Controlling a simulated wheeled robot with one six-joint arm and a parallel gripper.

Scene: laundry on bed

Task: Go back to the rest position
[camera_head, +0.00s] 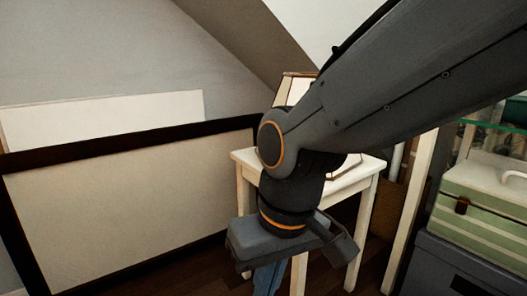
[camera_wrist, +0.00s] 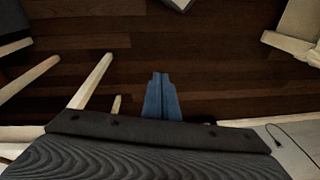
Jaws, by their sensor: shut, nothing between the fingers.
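My gripper (camera_head: 266,282) hangs below my grey arm in the head view, low in the picture and in front of a small white table. Only part of its blue fingers shows there, at the bottom edge. In the wrist view my gripper (camera_wrist: 161,79) points out over the dark wooden floor (camera_wrist: 200,55). Its two blue fingers are together, with nothing between them. No laundry shows in either view.
The small white table (camera_head: 368,177) stands behind my arm. A dark-framed pale panel (camera_head: 120,205) is at the left. A green striped case (camera_head: 485,215) rests on a dark box (camera_head: 440,262) at the right. Pale legs (camera_wrist: 92,82) show in the wrist view.

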